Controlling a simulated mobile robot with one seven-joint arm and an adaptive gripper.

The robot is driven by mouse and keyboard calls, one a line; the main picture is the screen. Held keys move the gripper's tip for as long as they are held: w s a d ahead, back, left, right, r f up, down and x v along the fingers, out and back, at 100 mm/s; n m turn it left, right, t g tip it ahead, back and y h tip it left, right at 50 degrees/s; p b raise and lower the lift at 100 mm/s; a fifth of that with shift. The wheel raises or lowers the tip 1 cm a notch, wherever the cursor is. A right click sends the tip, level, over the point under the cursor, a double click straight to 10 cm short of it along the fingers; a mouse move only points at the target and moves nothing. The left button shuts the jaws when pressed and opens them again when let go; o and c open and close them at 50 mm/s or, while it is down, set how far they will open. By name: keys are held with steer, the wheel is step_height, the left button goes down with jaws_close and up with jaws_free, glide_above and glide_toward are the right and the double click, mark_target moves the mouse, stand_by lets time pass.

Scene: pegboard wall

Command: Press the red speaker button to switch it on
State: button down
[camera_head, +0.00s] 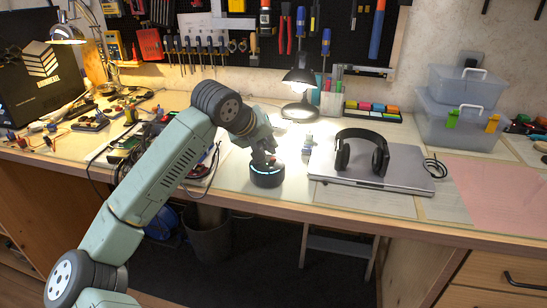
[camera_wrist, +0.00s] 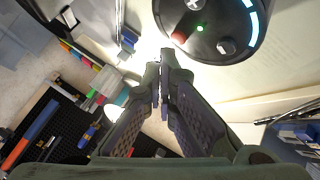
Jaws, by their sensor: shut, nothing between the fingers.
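The speaker (camera_head: 267,177) is a short black cylinder on the desk, with a lit pale-blue strip around its side. In the wrist view the round black speaker (camera_wrist: 205,30) shows at the top, with a lit blue arc, a small green light and several raised buttons. A dull red button (camera_wrist: 180,37) sits near the speaker's edge, just beyond my fingertips. My gripper (camera_head: 268,158) points down just over the speaker top. In the wrist view my gripper (camera_wrist: 164,72) has its fingers together and empty. I cannot tell whether the tips touch the button.
A closed laptop (camera_head: 375,166) with black headphones (camera_head: 362,150) on it lies right of the speaker. A lit desk lamp (camera_head: 300,85) stands behind. Cables and electronics (camera_head: 130,145) lie to the left. The desk's front edge is close to the speaker.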

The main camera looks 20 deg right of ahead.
mark_target(270, 159)
steer(key=shift+r, duration=0.1)
step_height(270, 159, up, 6)
steer(key=p, duration=0.3)
